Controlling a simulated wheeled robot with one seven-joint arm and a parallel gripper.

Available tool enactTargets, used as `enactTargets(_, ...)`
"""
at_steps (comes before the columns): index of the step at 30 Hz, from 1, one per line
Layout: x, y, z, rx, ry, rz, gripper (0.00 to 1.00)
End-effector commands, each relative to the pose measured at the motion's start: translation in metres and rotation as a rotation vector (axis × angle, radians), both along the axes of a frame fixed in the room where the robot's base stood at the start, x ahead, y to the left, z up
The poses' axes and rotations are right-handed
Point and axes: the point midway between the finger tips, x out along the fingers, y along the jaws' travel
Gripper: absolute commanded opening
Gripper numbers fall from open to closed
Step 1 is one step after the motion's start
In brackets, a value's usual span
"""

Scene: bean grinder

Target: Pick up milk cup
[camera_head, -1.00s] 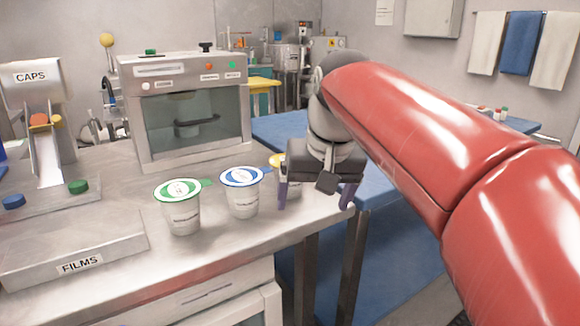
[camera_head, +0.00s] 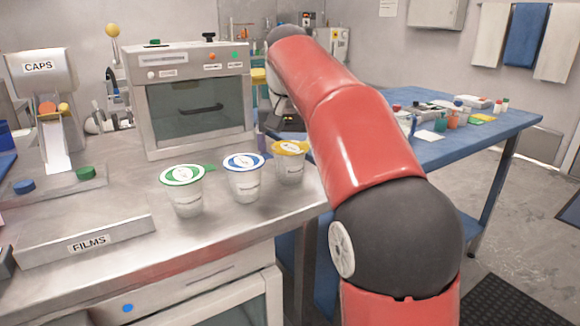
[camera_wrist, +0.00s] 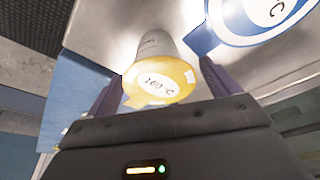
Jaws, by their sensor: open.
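Three white cups with coloured lids stand upright in a row on the metal counter (camera_head: 130,255): a green-lidded cup (camera_head: 186,200), a blue-lidded cup (camera_head: 246,187) and a yellow-lidded cup (camera_head: 290,170). I cannot read which is the milk cup. In the wrist view, the yellow-lidded cup (camera_wrist: 157,82), marked 160 °C, is between the open fingers of my gripper (camera_wrist: 162,70). The fingers are not closed on it. The blue-lidded cup (camera_wrist: 240,20) is just to the right, close to the right finger. In the head view my arm hides most of the gripper.
A glass-fronted oven (camera_head: 192,105) stands behind the cups. A FILMS box (camera_head: 87,240) and a CAPS dispenser (camera_head: 45,95) are at left. A blue table (camera_head: 430,150) with small items stands to the right, past the counter's edge.

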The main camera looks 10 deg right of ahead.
Motion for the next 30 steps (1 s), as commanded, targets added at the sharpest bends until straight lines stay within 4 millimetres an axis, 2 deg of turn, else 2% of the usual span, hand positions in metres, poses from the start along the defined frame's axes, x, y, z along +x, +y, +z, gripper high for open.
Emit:
enactTargets(1, 0.0, -0.001, -0.012, 0.001, 0.002, 0.0, 0.88)
enactTargets(6, 0.005, -0.002, -0.033, 0.0, 0.001, 0.001, 0.88)
enactTargets(16, 0.007, -0.003, -0.037, 0.0, 0.0, 0.001, 0.86)
enactTargets(30, 0.007, -0.003, -0.037, 0.0, -0.001, 0.001, 0.25)
